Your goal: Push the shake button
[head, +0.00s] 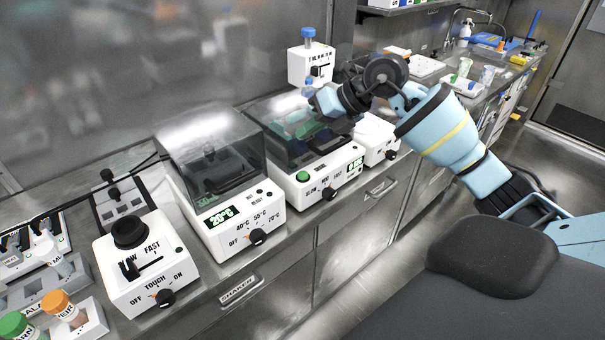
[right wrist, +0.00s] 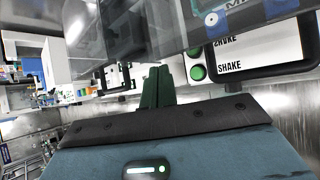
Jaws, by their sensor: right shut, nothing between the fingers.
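In the right wrist view, a dark-framed panel with a white label (right wrist: 262,40) reads "SHAKE". Two round green buttons sit at its left edge, an upper one (right wrist: 193,52) and a lower one (right wrist: 198,72) level with the lower "SHAKE" text. My right gripper (right wrist: 157,74) is shut and empty, its dark fingers left of the lower button with a gap in the picture. In the head view my right gripper (head: 316,104) is over the clear-lidded machine (head: 325,181), which has a green button (head: 303,176) on its front. The fingertips are hard to make out there. My left gripper is not in view.
A white box (head: 309,66) with a blue-capped bottle is behind my gripper. A sink area lies at the far right; the floor in front is clear.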

